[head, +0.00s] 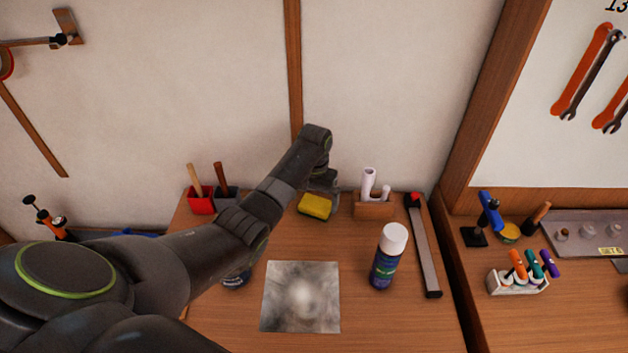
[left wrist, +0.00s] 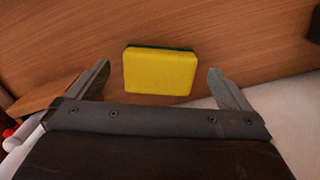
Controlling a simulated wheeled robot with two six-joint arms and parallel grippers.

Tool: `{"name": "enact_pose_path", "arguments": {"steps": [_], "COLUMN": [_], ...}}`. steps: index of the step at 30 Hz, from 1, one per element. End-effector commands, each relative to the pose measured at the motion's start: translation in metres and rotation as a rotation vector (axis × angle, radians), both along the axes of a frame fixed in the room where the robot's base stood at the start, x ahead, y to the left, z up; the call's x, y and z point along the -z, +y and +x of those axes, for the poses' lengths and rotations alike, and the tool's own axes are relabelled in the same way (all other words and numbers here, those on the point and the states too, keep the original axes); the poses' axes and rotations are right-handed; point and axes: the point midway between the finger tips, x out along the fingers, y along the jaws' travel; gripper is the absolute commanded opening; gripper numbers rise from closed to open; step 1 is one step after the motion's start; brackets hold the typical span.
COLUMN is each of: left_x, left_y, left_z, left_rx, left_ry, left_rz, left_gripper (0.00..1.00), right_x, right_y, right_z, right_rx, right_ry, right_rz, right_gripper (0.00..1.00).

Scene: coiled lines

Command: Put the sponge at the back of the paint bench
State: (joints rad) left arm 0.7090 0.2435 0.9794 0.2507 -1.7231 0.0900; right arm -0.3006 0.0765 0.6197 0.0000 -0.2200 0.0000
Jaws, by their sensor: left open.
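The yellow sponge (head: 315,207) with a dark green backing lies near the back of the wooden paint bench (head: 235,325), close to the wall. In the left wrist view the sponge (left wrist: 160,73) sits between and beyond the two fingertips, apart from both. My left gripper (head: 322,184) is above and just behind the sponge in the head view; its jaws (left wrist: 158,80) are open and empty. The arm hides part of the bench to the left. My right gripper does not show.
A wooden holder with white rolls (head: 373,208) stands right of the sponge. A white-capped spray can (head: 389,258), a long grey bar (head: 424,248) and a grey square sheet (head: 301,297) are nearer. Red and dark cups (head: 201,200) stand at the back left.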

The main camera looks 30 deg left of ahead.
Motion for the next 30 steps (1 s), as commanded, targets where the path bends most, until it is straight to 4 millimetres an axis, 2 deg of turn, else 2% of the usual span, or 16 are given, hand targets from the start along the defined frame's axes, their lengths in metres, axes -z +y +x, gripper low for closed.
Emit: {"name": "enact_pose_path", "arguments": {"steps": [6,12,18,30], "left_x": [-0.046,-0.074,-0.083,-0.083], "left_y": [0.001,0.001,0.000,0.001], "left_z": [0.003,0.004,0.004,0.003], "left_rx": [0.000,-0.001,-0.001,-0.001], "left_ry": [-0.007,-0.004,-0.001,0.000], "left_rz": [0.001,0.000,0.000,0.000], "left_gripper": [1.00,1.00,1.00,1.00], "right_x": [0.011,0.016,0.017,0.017], "right_y": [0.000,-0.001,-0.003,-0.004], "right_z": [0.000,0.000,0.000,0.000], "right_rx": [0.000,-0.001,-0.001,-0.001], "right_ry": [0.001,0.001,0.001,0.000], "right_rz": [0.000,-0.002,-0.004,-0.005], "right_gripper": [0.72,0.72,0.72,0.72]}}
